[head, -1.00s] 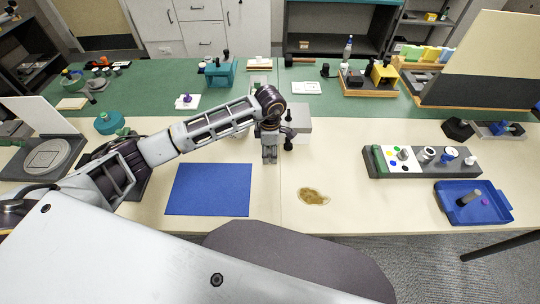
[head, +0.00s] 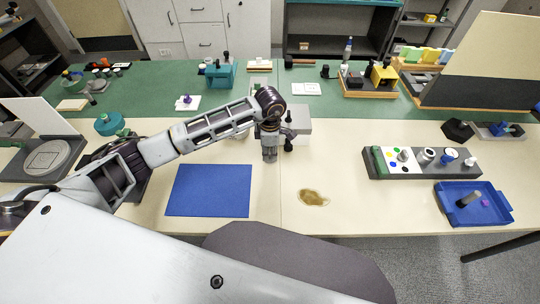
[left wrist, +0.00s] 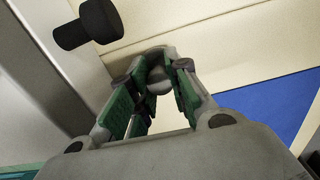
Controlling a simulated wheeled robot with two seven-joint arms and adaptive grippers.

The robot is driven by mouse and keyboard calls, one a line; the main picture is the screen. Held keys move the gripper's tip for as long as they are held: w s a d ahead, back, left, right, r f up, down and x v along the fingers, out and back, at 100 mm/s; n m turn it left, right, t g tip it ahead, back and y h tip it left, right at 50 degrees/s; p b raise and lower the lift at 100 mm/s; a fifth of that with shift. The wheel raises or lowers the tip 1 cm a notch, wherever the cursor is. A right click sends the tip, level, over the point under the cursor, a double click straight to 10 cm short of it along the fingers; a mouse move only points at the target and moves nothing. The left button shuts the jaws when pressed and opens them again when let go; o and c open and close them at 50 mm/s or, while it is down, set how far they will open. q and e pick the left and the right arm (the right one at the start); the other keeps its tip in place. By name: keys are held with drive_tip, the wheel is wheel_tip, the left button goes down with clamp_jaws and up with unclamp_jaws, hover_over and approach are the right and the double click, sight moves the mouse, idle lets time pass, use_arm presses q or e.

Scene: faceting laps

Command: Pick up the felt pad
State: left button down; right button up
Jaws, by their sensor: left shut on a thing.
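My left gripper (head: 269,156) points down over the cream bench top, to the right of and above the blue mat's upper right corner. In the left wrist view its green-lined fingers (left wrist: 157,88) are closed on a small grey rounded piece (left wrist: 158,78), which I take to be the felt pad. Only part of the piece shows between the fingertips. In the head view it is hidden by the fingers, and I cannot tell whether it touches the bench. My right gripper is not in view.
A grey machine (head: 298,122) with a black knob (left wrist: 88,25) stands close beside the gripper. A grey rack (head: 425,172) and blue tray (head: 497,207) are at right. Bench between stain and rack is clear.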

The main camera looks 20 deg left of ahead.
sight(270, 151)
use_arm(q)
drive_tip(key=shift+r, duration=0.8)
wheel_tip(270, 151, up, 7)
drive_tip(key=shift+f+b, duration=0.15)
drive_tip(key=shift+b, duration=0.3)
drive_tip(key=shift+r, duration=0.85)
drive_tip(key=c, duration=1.9)
unclamp_jaws()
clamp_jaws()
drive_tip(key=shift+r, duration=0.1)
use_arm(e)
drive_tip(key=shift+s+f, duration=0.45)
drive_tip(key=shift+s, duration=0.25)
